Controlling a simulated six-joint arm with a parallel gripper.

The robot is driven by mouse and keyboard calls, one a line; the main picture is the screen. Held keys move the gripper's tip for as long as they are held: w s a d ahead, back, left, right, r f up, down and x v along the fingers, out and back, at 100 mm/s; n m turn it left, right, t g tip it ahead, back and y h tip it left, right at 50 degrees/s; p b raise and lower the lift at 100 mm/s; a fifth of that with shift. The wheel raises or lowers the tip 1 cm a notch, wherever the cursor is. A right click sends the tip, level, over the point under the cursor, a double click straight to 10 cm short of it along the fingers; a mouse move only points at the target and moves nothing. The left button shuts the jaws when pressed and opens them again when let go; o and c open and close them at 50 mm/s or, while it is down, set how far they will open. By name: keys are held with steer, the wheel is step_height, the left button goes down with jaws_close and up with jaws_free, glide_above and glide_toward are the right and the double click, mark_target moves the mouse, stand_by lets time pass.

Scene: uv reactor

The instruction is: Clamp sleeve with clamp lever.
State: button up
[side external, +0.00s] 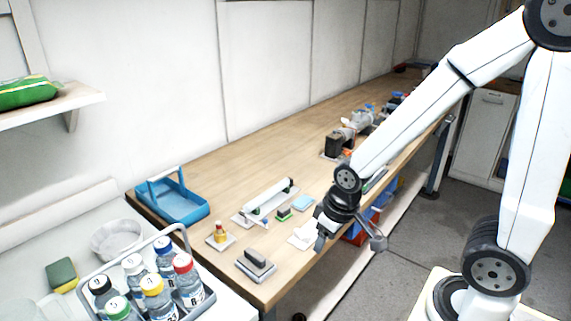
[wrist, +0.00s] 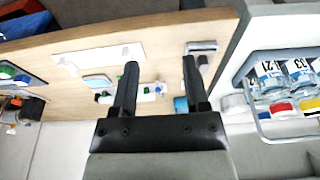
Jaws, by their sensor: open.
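A white tube (side external: 268,196), which looks like the sleeve, lies on a pale base plate on the wooden bench, with dark and green parts at its ends. Which part is the clamp lever I cannot tell. My gripper (wrist: 159,62) is open and empty in the wrist view, both dark fingers apart above the bench. In the side view my gripper hangs near the bench's front edge, to the right of the tube and apart from it. Small green-and-white parts (wrist: 146,89) show between the fingers.
A blue tray (side external: 172,202) stands at the bench's left end. A grey block (side external: 256,263) and a yellow-and-red part (side external: 219,236) sit near the front. A bottle rack (side external: 207,300) stands on the white counter. More equipment (side external: 345,138) lines the far bench.

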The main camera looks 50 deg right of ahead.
steer(key=shift+c, duration=0.3)
steer(key=m+g, duration=0.3)
steer(key=m, duration=1.1)
glide_above(265, 218)
steer(key=shift+s+r, duration=0.1)
steer(key=shift+r, duration=0.15)
steer(key=shift+f, duration=3.9)
steer(key=shift+n, duration=0.3)
jaws_close()
